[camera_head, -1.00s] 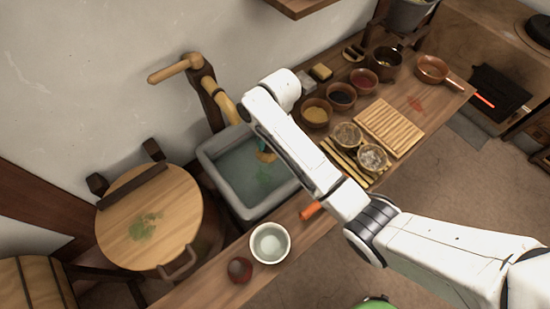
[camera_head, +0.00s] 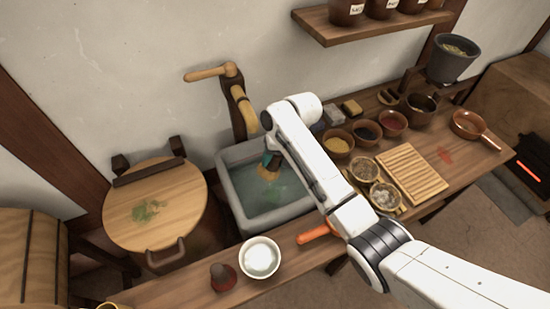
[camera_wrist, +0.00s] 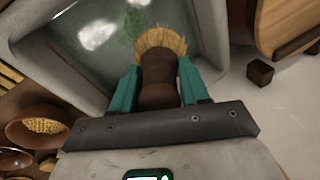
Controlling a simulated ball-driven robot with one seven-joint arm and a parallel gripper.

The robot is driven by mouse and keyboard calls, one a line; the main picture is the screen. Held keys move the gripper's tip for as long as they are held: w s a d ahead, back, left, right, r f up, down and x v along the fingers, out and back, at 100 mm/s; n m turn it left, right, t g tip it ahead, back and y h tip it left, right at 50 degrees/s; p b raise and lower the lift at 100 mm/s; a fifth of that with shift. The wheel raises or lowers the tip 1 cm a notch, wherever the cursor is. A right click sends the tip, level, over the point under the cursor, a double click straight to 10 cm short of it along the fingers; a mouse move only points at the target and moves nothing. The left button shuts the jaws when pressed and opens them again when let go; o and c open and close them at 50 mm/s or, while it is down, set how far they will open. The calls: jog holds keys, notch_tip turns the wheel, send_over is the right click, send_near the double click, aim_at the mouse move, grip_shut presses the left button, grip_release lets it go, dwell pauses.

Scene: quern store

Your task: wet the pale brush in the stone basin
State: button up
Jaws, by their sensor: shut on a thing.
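The stone basin (camera_head: 232,197) is a grey, square-edged trough with greenish water in it, left of my arm in the head view; its rim also shows in the wrist view (camera_wrist: 48,62). My gripper (camera_wrist: 158,82), with teal fingers, is shut on the pale brush (camera_wrist: 160,44), which has a brown handle and straw-coloured bristles. In the wrist view the bristles point over the water. In the head view the brush (camera_head: 267,173) is inside the basin's outline, with its bristles at the water. I cannot tell how deep they sit. My arm hides part of the basin's right side.
A white bowl (camera_head: 260,258) and a small dark red object (camera_head: 223,277) stand in front of the basin. A round wooden lid (camera_head: 155,205) is at left. Small bowls (camera_head: 338,142) and a ridged board (camera_head: 412,173) lie right of my arm. A wooden spout (camera_head: 243,106) rises behind the basin.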

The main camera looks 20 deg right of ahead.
notch_tip(320, 180, down, 10)
jog(key=b, duration=0.6)
jog(key=shift+w, duration=0.1)
dwell(0.8)
notch_tip(320, 180, up, 10)
jog(key=p, duration=1)
jog(key=shift+r, duration=1.15)
jog(key=shift+r, duration=0.1)
dwell(1.2)
jog(key=shift+r, duration=1.9)
